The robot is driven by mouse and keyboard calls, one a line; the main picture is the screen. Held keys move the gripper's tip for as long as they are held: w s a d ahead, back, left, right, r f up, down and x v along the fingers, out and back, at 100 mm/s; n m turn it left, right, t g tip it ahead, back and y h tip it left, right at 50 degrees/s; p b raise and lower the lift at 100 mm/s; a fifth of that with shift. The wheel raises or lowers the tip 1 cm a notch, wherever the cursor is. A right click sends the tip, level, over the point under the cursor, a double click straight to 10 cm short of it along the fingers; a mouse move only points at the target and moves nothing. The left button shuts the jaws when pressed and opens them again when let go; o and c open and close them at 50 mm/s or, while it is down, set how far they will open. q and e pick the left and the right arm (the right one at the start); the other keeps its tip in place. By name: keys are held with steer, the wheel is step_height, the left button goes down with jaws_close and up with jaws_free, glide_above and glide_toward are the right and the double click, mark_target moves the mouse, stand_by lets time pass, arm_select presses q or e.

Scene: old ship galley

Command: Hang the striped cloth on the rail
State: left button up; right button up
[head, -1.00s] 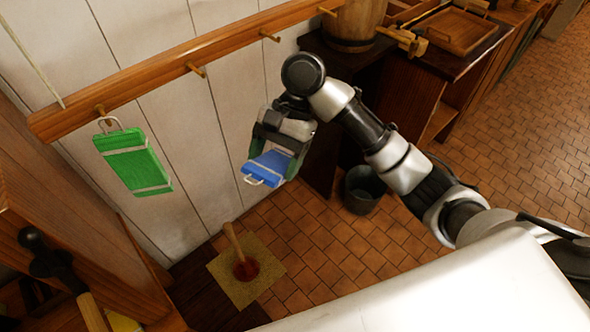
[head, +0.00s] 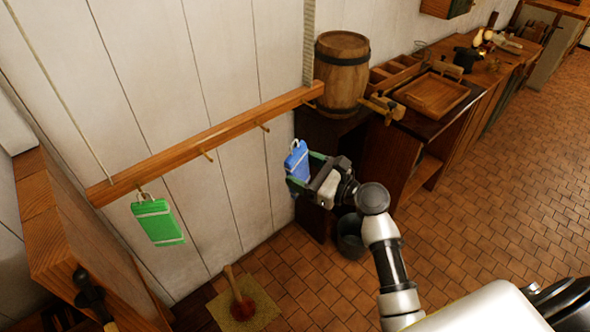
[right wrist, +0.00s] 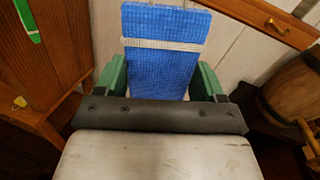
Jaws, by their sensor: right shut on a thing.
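A blue cloth with a pale stripe and a wire loop on top (head: 297,160) is held by my right gripper (head: 303,172), which is shut on it. In the right wrist view, the blue cloth (right wrist: 162,65) sits upright between the green fingers. The wooden rail (head: 225,137) runs along the white wall with several pegs. My left gripper is not in view.
A barrel (head: 342,75) and a wooden tray (head: 431,95) stand on the dark counter right of the rail. A bucket (head: 350,238) is on the tiled floor beneath. A plunger-like tool (head: 242,306) stands on a mat. A wooden cabinet (head: 75,235) is at left.

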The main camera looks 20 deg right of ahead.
steer(key=shift+w+a+f+b, duration=0.1)
steer(key=shift+w+a+b, duration=0.1)
steer(key=shift+w, duration=0.3)
steer(key=shift+w+a+f+b, duration=0.1)
steer(key=shift+w+a+b, duration=0.05)
steer(key=shift+w, duration=0.3)
steer(key=w, duration=0.1)
steer(key=w+a+b, duration=0.1)
steer(key=w+b, duration=0.1)
steer(key=w, duration=0.1)
steer(key=shift+a+f, duration=0.1)
steer(key=shift+a, duration=0.15)
steer(key=shift+w, duration=0.1)
steer(key=shift+w+a, duration=0.2)
steer(key=shift+w, duration=0.2)
steer(key=shift+p, duration=0.35)
steer(key=shift+w, duration=0.2)
steer(key=shift+w+a+f, duration=0.1)
steer(key=shift+w+a, duration=0.15)
steer(key=shift+w, duration=0.3)
